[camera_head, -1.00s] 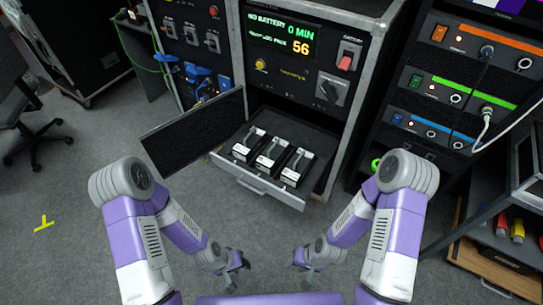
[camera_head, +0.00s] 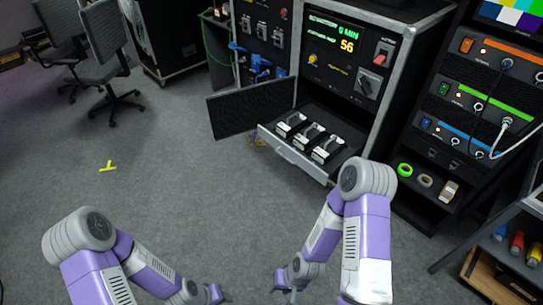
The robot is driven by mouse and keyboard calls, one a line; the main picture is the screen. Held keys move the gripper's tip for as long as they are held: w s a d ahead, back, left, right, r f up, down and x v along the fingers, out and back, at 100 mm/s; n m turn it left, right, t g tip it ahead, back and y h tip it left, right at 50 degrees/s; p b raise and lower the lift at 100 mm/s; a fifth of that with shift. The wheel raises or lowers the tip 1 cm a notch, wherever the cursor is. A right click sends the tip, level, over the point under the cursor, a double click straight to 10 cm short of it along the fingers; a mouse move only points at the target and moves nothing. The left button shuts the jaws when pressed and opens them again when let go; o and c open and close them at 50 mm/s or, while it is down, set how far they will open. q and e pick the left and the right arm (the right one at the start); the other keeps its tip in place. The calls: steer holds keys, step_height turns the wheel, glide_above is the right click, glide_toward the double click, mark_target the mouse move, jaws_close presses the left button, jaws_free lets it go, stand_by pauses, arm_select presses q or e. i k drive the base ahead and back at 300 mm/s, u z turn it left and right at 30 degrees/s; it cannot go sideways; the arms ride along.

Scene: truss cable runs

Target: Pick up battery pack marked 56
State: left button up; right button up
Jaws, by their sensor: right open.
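Three black battery packs with grey handles and white labels sit in a row in an open drawer (camera_head: 292,154): a left one (camera_head: 291,125), a middle one (camera_head: 308,136) and a right one (camera_head: 327,150). Their label numbers are too small to read. The display (camera_head: 336,38) above the drawer shows 56 in yellow and 0 MIN in green. My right gripper (camera_head: 287,287) is open and empty, low in the picture, well short of the drawer. My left gripper (camera_head: 219,296) is at the bottom edge, partly cut off, also away from the drawer; its jaws are unclear.
An open black door panel (camera_head: 250,107) stands left of the drawer. A rack (camera_head: 470,100) with cables and a shelf of tape rolls (camera_head: 405,170) stands to the right. A dark table frame (camera_head: 500,225) is at the lower right. Office chairs (camera_head: 105,60) stand far left. Grey floor between is clear.

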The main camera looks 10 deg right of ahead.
mark_target(309, 137)
steer(key=z, duration=1.15)
steer(key=i, duration=0.8)
steer(key=u, duration=0.55)
steer(key=i, duration=1.15)
steer(key=u, duration=0.35)
